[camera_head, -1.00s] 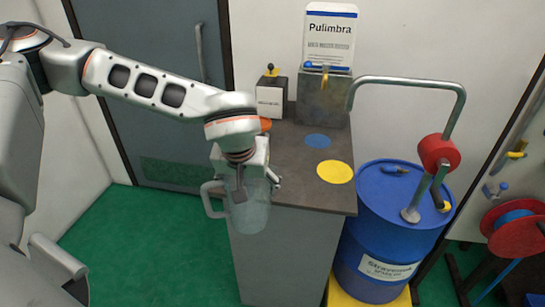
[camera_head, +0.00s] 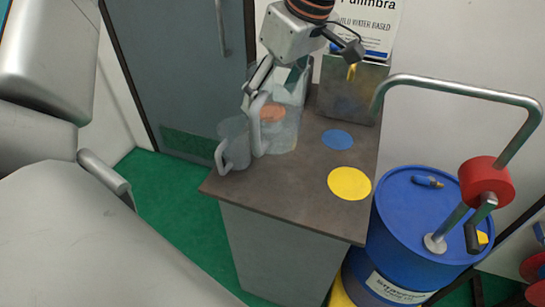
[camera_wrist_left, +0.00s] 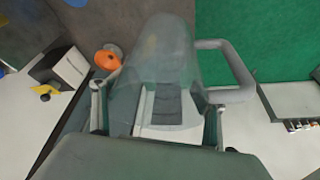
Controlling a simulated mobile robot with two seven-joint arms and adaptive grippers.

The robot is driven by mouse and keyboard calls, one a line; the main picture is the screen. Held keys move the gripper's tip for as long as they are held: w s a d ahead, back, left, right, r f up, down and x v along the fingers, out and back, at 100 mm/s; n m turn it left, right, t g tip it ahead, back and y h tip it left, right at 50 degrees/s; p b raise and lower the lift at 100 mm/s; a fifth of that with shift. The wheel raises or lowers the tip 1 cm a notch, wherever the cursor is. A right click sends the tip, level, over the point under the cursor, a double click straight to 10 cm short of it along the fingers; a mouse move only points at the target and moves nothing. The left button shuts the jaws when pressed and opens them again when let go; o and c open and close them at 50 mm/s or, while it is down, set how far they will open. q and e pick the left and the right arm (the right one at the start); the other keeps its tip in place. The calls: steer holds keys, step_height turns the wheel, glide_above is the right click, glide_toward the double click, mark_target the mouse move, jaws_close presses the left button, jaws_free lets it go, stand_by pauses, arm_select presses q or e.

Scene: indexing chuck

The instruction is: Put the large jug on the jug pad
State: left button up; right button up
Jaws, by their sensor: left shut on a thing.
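My left gripper (camera_head: 278,75) is shut on the large clear jug (camera_head: 285,135) over the left part of the counter. The jug looks upright, with its pale handle towards the left. I cannot tell whether its base touches the counter. The left wrist view shows the jug (camera_wrist_left: 165,50) between the fingers, with its handle at right. A blue disc (camera_head: 337,139) and a yellow disc (camera_head: 349,183) lie bare on the counter to the right; I cannot tell which is the jug pad. My right gripper is not in view.
A smaller grey jug (camera_head: 234,140) stands at the counter's left edge, close beside the held jug. An orange thing (camera_wrist_left: 108,58) shows beside it. A metal box with a sign (camera_head: 352,85) stands at the back. A blue drum (camera_head: 410,210) with a bent pipe is at right.

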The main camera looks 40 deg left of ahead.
mark_target(273, 139)
arm_select(q)
step_height(273, 139, down, 12)
steer(key=shift+r+b, duration=0.15)
steer(key=shift+b, duration=0.45)
step_height(273, 139, down, 5)
steer(key=shift+r, duration=0.15)
steer(key=o, duration=1.2)
